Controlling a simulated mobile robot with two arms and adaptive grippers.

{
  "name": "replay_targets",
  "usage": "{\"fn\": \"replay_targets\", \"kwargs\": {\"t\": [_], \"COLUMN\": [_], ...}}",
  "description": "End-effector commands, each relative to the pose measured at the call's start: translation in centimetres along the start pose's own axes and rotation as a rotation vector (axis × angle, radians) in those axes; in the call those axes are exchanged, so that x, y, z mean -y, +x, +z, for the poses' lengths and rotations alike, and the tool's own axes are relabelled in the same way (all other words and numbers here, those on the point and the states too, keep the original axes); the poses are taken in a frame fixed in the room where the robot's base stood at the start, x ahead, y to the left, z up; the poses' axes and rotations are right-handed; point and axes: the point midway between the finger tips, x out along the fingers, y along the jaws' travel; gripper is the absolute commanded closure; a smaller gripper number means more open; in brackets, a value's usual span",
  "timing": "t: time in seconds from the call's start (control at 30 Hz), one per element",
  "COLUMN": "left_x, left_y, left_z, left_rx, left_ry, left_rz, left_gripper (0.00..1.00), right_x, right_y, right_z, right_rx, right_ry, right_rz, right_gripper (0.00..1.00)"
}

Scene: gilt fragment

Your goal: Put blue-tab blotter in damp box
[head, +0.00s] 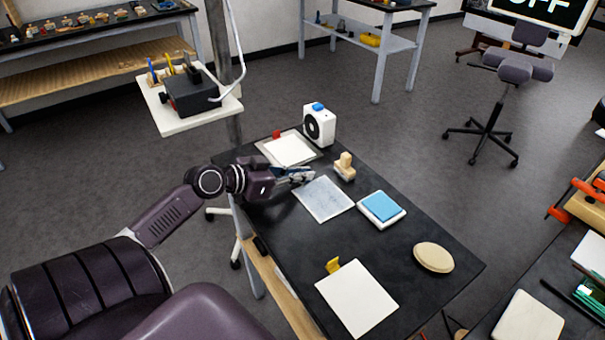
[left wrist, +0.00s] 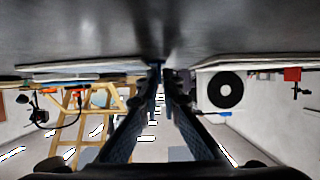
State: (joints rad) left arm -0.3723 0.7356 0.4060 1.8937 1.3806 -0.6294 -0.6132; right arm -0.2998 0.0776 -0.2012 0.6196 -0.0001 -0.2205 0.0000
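A grey speckled sheet (head: 323,199), taken to be the blue-tab blotter, lies on the dark table beside my left gripper (head: 306,176). My gripper covers its upper left corner, where its tab would be; no blue tab shows clearly. In the left wrist view the two fingers (left wrist: 160,72) come together low over the table, and a little blue shows at their tips. They look shut on the tab. I cannot tell which thing is the damp box. My right gripper is not in view.
A tan stamp-like block (head: 344,167), a blue pad (head: 381,206), a tan oval (head: 433,257) and a yellow-tab sheet (head: 357,299) lie on the table (head: 400,250).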

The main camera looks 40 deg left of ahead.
Motion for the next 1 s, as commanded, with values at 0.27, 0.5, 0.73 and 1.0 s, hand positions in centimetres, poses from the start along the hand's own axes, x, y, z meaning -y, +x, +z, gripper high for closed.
{"fn": "replay_targets", "kwargs": {"t": [0.27, 0.5, 0.73, 1.0], "left_x": [0.0, 0.0, 0.0, 0.0], "left_y": [0.0, -0.4, -3.8, -9.1], "left_z": [0.0, -0.2, 0.0, -0.1], "left_rx": [0.0, 0.001, 0.003, 0.001], "left_ry": [0.0, 0.0, 0.0, -0.002], "left_rz": [0.0, 0.0, 0.0, 0.0], "left_gripper": [0.78, 0.78, 0.78, 0.78], "right_x": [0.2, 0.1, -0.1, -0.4], "right_y": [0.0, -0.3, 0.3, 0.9], "right_z": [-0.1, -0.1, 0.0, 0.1], "right_rx": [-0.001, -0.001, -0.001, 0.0], "right_ry": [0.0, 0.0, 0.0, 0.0], "right_rz": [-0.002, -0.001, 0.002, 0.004], "right_gripper": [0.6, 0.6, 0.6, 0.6]}}
